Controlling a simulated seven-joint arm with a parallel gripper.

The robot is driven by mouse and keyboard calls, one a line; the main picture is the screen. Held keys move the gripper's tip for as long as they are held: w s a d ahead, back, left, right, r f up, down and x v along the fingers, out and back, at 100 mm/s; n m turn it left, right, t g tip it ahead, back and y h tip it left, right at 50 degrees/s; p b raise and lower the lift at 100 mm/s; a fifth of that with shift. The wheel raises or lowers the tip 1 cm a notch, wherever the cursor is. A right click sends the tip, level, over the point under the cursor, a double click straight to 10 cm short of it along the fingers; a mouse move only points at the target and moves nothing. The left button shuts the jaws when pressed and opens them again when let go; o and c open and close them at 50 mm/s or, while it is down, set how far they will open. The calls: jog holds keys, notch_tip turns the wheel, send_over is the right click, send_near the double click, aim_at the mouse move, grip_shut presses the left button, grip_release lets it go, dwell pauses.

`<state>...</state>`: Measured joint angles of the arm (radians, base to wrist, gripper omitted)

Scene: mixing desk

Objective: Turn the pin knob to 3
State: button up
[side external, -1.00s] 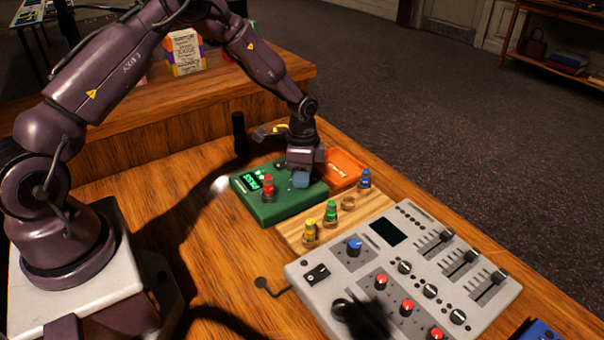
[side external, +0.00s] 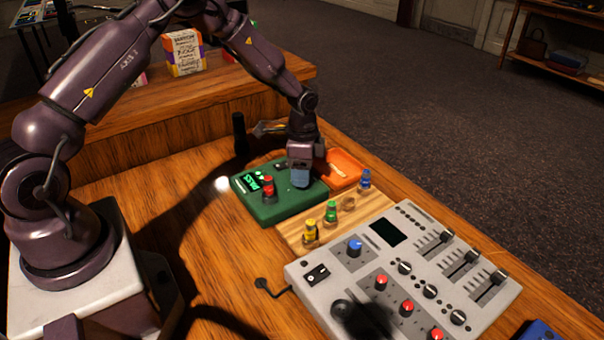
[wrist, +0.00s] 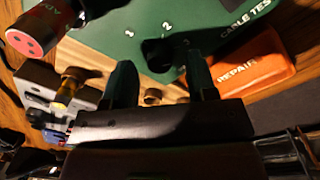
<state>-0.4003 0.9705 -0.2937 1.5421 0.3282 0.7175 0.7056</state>
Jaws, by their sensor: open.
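The green cable tester (side external: 283,208) sits on the desk with a lit green display (side external: 260,184) that seems to read PASS. A red plug (side external: 268,187) stands upright in it; the plug also shows at the top left of the wrist view (wrist: 28,38). My gripper (side external: 300,177) points down at the tester's right part, close above its face. In the wrist view my gripper (wrist: 160,62) has its two fingers apart. Printed marks, one reading 2 (wrist: 167,26), show beyond the fingers. I cannot make out the pin knob or its setting; the gripper may hide it.
A wooden rack (side external: 297,232) with yellow, green and blue plugs and one empty-looking hole stands beside the tester. An orange repair tray (side external: 345,162) is close on the gripper's right. The grey mixer (side external: 340,268) is in front. A dark upright cylinder (side external: 239,133) stands behind.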

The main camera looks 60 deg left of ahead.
aim_at(291, 190)
notch_tip(291, 190, up, 12)
jog(key=shift+w+a, duration=0.2)
jog(key=shift+f, duration=0.1)
jog(key=s+d+r+n+t, duration=0.3)
jog(key=s+r, duration=0.6)
jog(key=s, duration=0.4)
jog(key=s+d+r+n+t, duration=0.3)
jog(key=s+d+r+n, duration=0.2)
jog(key=s+r, duration=0.4)
jog(key=s, duration=0.3)
jog(key=shift+s+d, duration=0.35)
jog(key=shift+d, duration=0.05)
